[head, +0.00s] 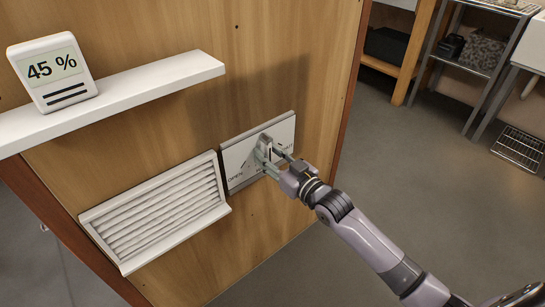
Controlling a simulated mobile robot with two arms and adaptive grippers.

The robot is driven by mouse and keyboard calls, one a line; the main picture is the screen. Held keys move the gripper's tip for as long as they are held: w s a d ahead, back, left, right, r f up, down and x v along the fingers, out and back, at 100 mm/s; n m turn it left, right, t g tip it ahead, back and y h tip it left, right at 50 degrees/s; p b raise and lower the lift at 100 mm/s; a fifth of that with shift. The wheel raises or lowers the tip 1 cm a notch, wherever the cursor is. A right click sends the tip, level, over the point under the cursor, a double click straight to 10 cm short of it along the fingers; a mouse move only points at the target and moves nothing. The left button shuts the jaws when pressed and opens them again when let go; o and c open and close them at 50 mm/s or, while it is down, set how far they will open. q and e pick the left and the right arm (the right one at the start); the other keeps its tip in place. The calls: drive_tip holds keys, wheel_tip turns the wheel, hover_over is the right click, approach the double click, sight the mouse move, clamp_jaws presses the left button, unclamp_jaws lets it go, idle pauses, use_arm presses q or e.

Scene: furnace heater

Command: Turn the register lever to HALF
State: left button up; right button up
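The register plate (232,160) is a pale rectangle on the wooden wall. "OPEN" reads at its lower left; a partly covered word shows at its right. No HALF mark can be read. The grey register lever (264,143) stands out from the middle of the plate, its upper part visible and tilted slightly. My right gripper (271,158) is at the lever, its fingers at the lever's lower and right sides. They hide part of it, and whether they grip it cannot be told. The white louvred register (160,215) is below left. My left gripper is not in view.
A white shelf (150,92) juts from the wall above the register and holds a display (52,70) reading 45 %. The wooden wall ends at a right edge (348,100). Metal shelving (470,60) and a wire rack (518,147) stand far right. Open floor lies between.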

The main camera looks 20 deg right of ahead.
drive_tip(key=v, duration=1.2)
